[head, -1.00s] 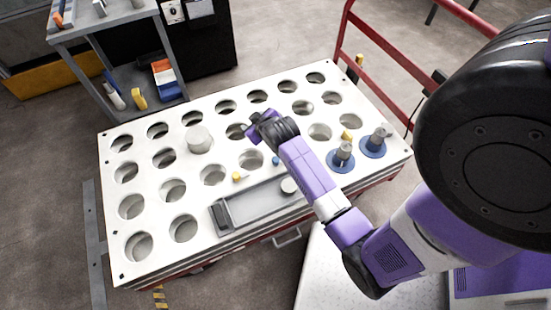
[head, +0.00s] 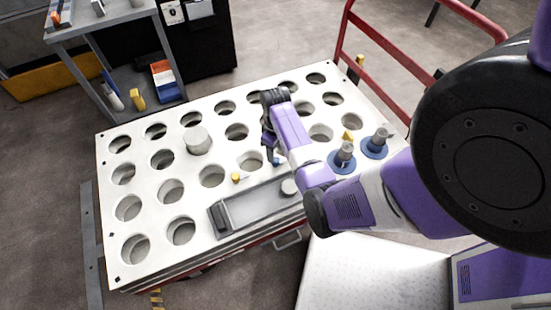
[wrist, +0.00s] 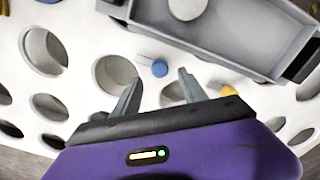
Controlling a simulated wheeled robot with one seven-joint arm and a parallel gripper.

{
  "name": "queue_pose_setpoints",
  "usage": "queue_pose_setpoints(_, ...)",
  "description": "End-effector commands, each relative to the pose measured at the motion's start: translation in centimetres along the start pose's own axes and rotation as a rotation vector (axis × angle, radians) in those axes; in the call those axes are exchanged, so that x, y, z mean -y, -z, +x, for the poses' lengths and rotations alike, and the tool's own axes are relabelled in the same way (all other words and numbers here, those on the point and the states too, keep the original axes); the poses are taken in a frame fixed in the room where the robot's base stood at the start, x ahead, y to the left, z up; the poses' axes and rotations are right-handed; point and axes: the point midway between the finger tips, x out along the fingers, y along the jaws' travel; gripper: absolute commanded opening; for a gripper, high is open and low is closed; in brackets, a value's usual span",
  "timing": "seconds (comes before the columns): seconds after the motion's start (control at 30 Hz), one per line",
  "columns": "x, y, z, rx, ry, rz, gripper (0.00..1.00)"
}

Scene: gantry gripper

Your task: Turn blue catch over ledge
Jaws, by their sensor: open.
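The blue catch (wrist: 160,68) is a small rounded piece on the white table top, beside the near long edge of the grey tray (wrist: 240,62). It also shows in the head view (head: 276,161), partly covered by my gripper. In the wrist view a short pale part reaches from it toward the left. My gripper (wrist: 160,76) is open, its two fingers apart on either side of the catch with the tips just short of it in the picture. I cannot tell the height gap. In the head view my gripper (head: 270,150) points down at the tray's far side.
A yellow catch (head: 236,177) sits along the same tray side. Two blue-based posts (head: 342,158) and a yellow piece (head: 347,136) stand to the right. Round holes cover the white top (head: 205,208). A red rail (head: 395,60) rises behind.

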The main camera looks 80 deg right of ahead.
Motion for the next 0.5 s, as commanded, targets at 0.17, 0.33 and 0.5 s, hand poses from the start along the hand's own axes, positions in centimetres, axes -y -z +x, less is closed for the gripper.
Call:
queue_pose_setpoints(0.17,0.0,0.0,3.0,0.000,0.001,0.001,0.50)
queue_pose_setpoints(0.33,0.0,0.0,4.5,-0.001,-0.001,0.001,0.50)
queue_pose_setpoints(0.5,0.0,0.0,4.9,-0.001,-0.001,0.001,0.50)
